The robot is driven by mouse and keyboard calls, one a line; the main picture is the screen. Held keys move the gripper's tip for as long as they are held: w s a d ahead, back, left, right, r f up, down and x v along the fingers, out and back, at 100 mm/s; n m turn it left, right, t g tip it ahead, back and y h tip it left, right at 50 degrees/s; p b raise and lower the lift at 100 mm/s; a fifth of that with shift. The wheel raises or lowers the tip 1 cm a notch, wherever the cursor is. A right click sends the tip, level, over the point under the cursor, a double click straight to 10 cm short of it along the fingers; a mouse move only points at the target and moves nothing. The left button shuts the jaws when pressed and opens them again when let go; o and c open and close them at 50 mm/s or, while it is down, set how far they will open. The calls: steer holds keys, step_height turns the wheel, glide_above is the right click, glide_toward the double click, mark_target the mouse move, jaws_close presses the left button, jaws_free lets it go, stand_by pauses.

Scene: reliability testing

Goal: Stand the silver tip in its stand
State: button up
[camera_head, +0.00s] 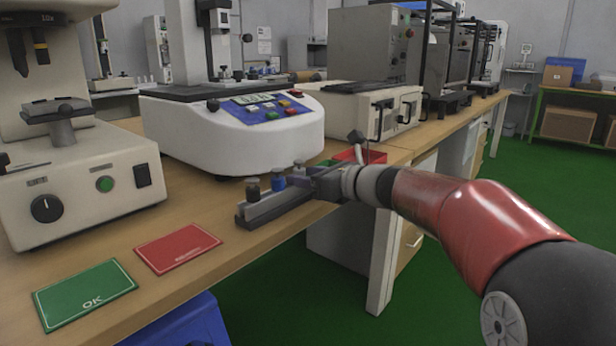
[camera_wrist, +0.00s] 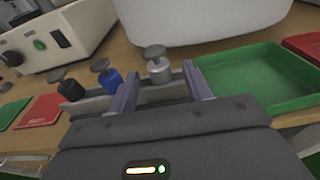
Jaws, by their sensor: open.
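The silver tip (camera_wrist: 159,70) stands upright between the fingertips of my gripper (camera_wrist: 161,74) in the wrist view, with a gap on both sides. Its round grey top shows above the fingers. The stand (camera_head: 268,213) is a long dark grey block near the table's front edge. A black tip (camera_wrist: 70,90) and a blue tip (camera_wrist: 110,83) stand upright in it, left of the silver tip. My gripper (camera_head: 314,180) is open at the stand's right end in the head view. My fingers partly hide the stand there, and I cannot tell how deep the silver tip sits.
A green tray (camera_wrist: 262,80) lies right of my gripper, with a red tray (camera_head: 368,155) beyond it. A white machine (camera_head: 230,130) stands behind the stand. A red card (camera_head: 178,248) and a green OK card (camera_head: 84,294) lie at the left front.

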steer(key=v, duration=0.7)
steer(key=s+d+f+n+g+h+p, duration=0.1)
steer(key=s+f+n+g+h, duration=0.15)
steer(key=s+n, duration=0.45)
steer(key=s+f+n+g+h+p, duration=0.1)
steer(key=s+f+n+h, duration=0.3)
steer(key=s, duration=0.5)
steer(key=s+d+f+n+h, duration=0.3)
steer(key=s+d+f+n, duration=0.1)
steer(key=s+n, duration=0.3)
steer(key=s+d+f+n+h+p, duration=0.1)
steer(key=s+d+f+n+h, duration=0.2)
steer(key=s+d+n, duration=0.4)
steer(key=shift+s+d+f+n+g+p, duration=0.2)
steer(key=shift+s+f+n+g+p, duration=0.1)
steer(key=shift+s+f+g, duration=0.25)
steer(key=shift+h, duration=0.25)
